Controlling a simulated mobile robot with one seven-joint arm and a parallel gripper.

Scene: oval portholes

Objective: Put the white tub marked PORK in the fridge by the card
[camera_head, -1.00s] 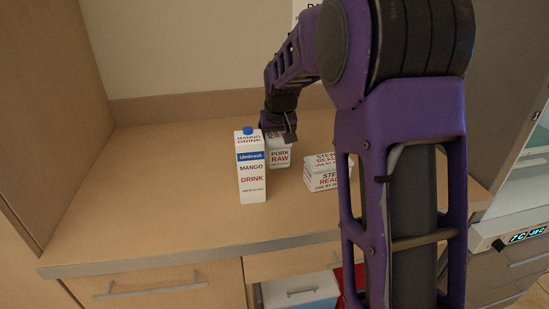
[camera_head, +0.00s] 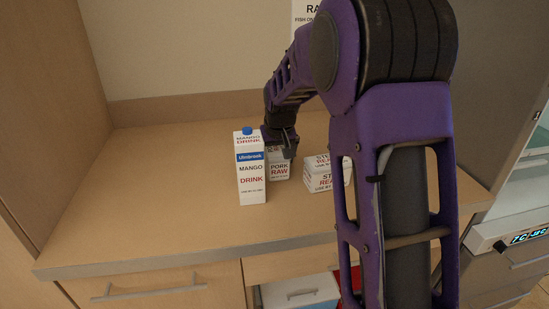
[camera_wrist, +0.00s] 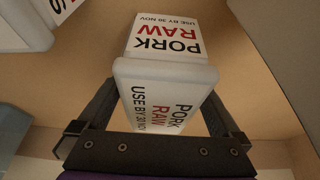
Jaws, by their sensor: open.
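The white tub marked PORK RAW (camera_head: 280,171) stands on the counter, just behind and right of the mango drink carton. It fills the middle of the wrist view (camera_wrist: 165,75), its lid edge and two printed faces showing. My gripper (camera_head: 284,146) is at the tub's top and hides part of it in the head view. In the wrist view my fingers (camera_wrist: 160,105) are open, one on each side of the tub; contact cannot be told. A card (camera_head: 304,14) hangs on the back wall, partly hidden by my arm. Part of a fridge-like appliance (camera_head: 510,236) with a lit display shows at right.
The mango drink carton (camera_head: 251,172) stands close left of the tub. The left of the counter (camera_head: 150,190) is clear. Below, an open drawer holds a white-lidded box (camera_head: 300,290).

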